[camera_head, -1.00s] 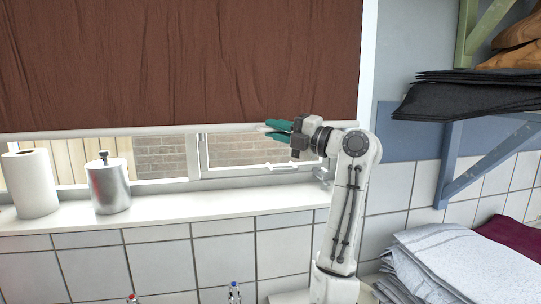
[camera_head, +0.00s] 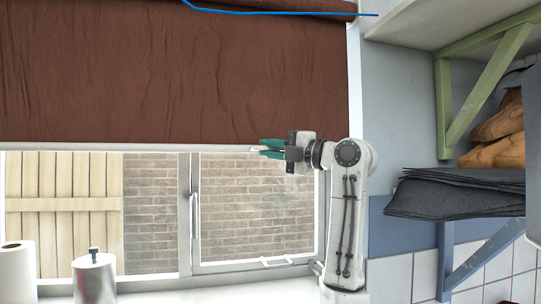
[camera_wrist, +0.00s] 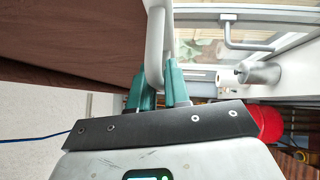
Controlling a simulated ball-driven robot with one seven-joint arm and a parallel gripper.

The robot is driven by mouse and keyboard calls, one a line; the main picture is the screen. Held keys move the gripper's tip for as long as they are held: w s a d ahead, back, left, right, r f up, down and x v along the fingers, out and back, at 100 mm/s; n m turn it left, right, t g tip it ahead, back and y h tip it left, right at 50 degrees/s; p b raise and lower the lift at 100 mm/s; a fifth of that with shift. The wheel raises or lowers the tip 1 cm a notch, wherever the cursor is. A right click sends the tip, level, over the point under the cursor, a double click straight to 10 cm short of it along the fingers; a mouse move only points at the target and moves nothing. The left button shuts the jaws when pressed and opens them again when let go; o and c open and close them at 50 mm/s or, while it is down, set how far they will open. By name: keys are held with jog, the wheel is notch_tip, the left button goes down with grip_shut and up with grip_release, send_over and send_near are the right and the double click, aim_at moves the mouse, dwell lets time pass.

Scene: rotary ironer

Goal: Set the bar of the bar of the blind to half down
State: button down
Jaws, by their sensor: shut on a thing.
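The brown blind (camera_head: 150,80) hangs in front of the window, with its pale bar (camera_head: 110,147) level along the bottom edge. The bar is well above the sill, and the lower window shows beneath it. My gripper (camera_head: 265,148) is at the right part of the bar, its teal fingers shut on it. In the wrist view, the white bar (camera_wrist: 156,45) runs between the two teal fingers of my gripper (camera_wrist: 158,88), with the brown cloth (camera_wrist: 70,40) to the left.
A paper roll (camera_head: 15,270) and a metal canister (camera_head: 94,278) stand on the sill at left. A window handle (camera_head: 195,215) is below the bar. At right, a bracketed shelf holds dark folded cloths (camera_head: 455,195).

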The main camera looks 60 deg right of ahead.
jog(key=c, duration=1.2)
grip_release()
jog(key=shift+s+f+b, duration=0.15)
jog(key=shift+s+b, duration=0.15)
jog(key=shift+s, duration=0.2)
jog(key=s+b, duration=0.1)
jog(key=s, duration=0.2)
jog(key=s+b, duration=0.1)
jog(key=s, duration=0.2)
jog(key=s+f+b, duration=0.1)
jog(key=s, duration=0.2)
jog(key=shift+s+a+f, duration=0.1)
jog(key=shift+s+a, duration=0.1)
jog(key=shift+s, duration=0.2)
jog(key=shift+s, duration=0.1)
